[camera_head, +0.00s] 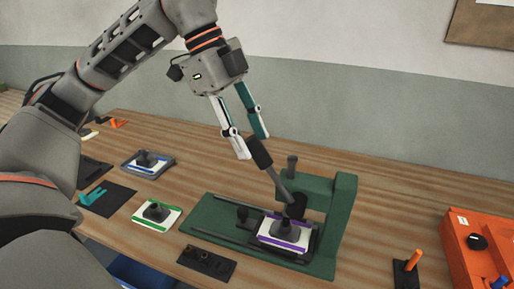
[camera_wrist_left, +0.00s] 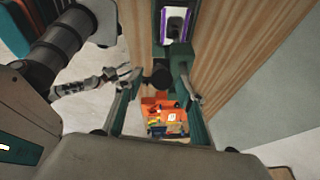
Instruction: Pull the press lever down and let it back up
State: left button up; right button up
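The green press (camera_head: 345,215) stands on the table with its dark lever (camera_head: 277,184) tilted up to the left, ending in a black handle (camera_head: 259,152). My left gripper (camera_head: 254,146) is open, its fingertips beside the handle's upper end. In the left wrist view the round black handle end (camera_wrist_left: 161,77) lies between the two fingers (camera_wrist_left: 160,82), with gaps showing on both sides. A white plate with purple edges and a dark knob (camera_head: 285,232) sits under the press. A grey arm, seemingly my right one, shows in the left wrist view with its small gripper (camera_wrist_left: 122,74); its finger state is unclear.
A green-edged plate (camera_head: 156,214), a blue-edged plate on a grey tray (camera_head: 147,164) and a dark block (camera_head: 207,263) lie left of the press. An orange tray (camera_head: 474,262) and a black stand with an orange peg (camera_head: 408,268) are right. The wall is behind.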

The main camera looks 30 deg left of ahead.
aim_at(256, 149)
pick_arm(q)
jog(key=shift+x, duration=1.2)
jog(key=shift+w+d+f, duration=0.15)
jog(key=shift+f, duration=0.25)
pick_arm(e)
jog(key=shift+w+r, duration=0.4)
jog(key=shift+r, duration=0.05)
pick_arm(q)
grip_shut()
pick_arm(e)
jog(key=shift+s+f, duration=0.1)
jog(key=shift+f, duration=0.2)
